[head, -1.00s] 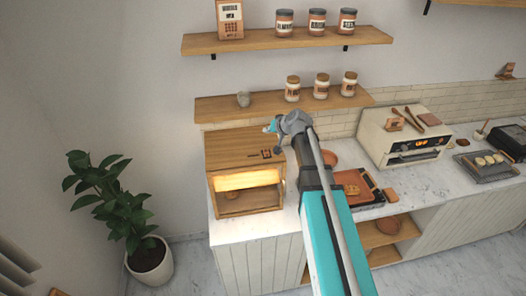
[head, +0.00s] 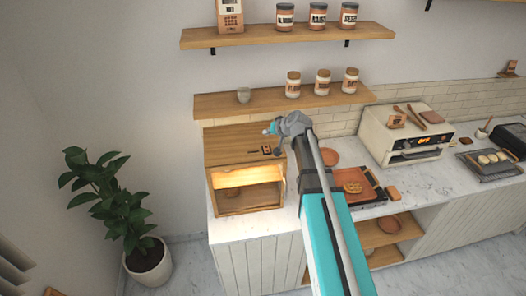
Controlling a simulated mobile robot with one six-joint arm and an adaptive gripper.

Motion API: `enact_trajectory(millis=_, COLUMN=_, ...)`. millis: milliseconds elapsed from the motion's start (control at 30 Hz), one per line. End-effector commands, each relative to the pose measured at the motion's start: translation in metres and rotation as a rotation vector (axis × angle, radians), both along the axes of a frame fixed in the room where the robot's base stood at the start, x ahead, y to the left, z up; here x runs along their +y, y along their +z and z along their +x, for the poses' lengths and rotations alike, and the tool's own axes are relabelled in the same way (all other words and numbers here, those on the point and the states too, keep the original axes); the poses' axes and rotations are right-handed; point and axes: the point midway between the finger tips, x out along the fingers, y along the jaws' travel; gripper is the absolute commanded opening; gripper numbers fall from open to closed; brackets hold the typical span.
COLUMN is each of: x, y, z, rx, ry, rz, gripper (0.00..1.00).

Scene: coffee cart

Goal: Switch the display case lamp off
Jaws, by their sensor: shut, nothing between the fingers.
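The display case (head: 228,146) is a wooden box with an open or glazed front at the left end of the counter. Its lamp (head: 238,176) is lit and glows warm yellow inside. A small dark switch plate (head: 266,150) sits on the case's top, near its right edge. My gripper (head: 279,151) is small in the head view, shut and empty, close to the right of the switch plate. I cannot tell whether it touches the switch or the case. My arm hides the area just right of the case.
Wooden shelves with jars (head: 322,82) hang above; the lower shelf (head: 215,105) is close behind my wrist. A tray with food (head: 353,188) and an oven (head: 405,137) stand to the right. A potted plant (head: 110,205) stands on the floor at left.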

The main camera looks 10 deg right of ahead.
Motion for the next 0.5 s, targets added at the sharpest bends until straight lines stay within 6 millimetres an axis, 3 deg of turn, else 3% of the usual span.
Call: enact_trajectory(millis=500, x=0.0, y=-0.044, z=0.005, rx=0.0, ry=0.0, rz=0.0, gripper=0.0)
